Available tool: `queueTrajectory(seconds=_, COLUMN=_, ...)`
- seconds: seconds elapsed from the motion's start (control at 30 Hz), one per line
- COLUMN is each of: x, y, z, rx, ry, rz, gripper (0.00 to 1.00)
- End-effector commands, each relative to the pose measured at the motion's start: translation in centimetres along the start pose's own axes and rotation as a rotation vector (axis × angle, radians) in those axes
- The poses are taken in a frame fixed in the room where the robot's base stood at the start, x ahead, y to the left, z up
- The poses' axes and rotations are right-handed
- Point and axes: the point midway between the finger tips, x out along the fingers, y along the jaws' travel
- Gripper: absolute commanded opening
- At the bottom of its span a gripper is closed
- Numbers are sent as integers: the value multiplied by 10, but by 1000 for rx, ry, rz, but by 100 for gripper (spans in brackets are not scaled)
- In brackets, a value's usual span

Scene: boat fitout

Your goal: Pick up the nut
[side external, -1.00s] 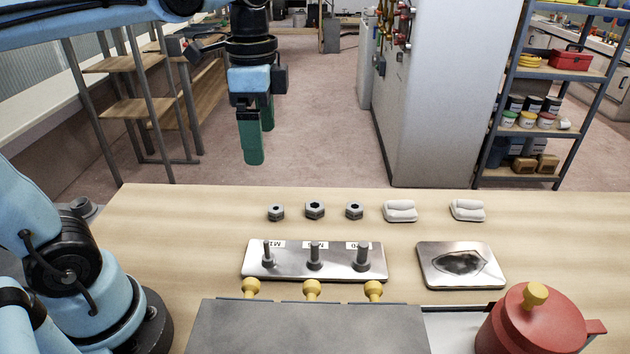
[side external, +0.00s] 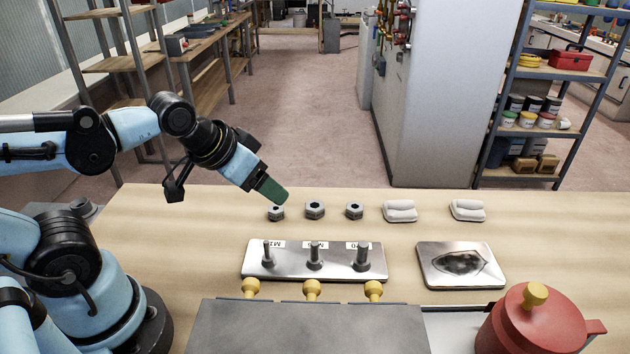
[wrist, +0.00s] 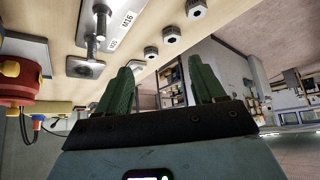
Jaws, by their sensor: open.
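Three grey hex nuts lie in a row on the wooden table: a left nut (side external: 276,213), a middle nut (side external: 315,210) and a right nut (side external: 354,210). All three also show near the top of the wrist view, such as the middle one there (wrist: 172,34). My gripper (side external: 271,191) has green fingers and is tilted, pointing down to the right. In the side view its tips appear just above the left nut; the exact gap is unclear. In the wrist view its fingers (wrist: 163,82) are apart with nothing between them.
A metal plate (side external: 313,272) with three upright bolts and size labels lies in front of the nuts. Two white pads (side external: 400,211) and a plate with a dark patch (side external: 430,280) lie to the right. A red pot (side external: 520,325) and yellow knobs (side external: 312,290) stand at the front.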

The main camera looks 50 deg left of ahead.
Motion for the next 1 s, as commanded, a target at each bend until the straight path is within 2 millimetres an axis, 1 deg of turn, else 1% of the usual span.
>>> queueTrajectory(seconds=0.33, x=0, y=0, z=-1, rx=4, ry=-6, rz=-1, gripper=67)
queueTrajectory(seconds=0.47, x=0, y=-5, z=-7, rx=13, ry=-46, rz=-9, gripper=67)
queueTrajectory(seconds=0.63, x=5, y=-18, z=-25, rx=47, ry=-170, rz=-22, gripper=67)
queueTrajectory(seconds=0.77, x=13, y=-30, z=-37, rx=76, ry=-284, rz=-22, gripper=67)
queueTrajectory(seconds=1.0, x=37, y=-56, z=-54, rx=121, ry=-483, rz=5, gripper=67)
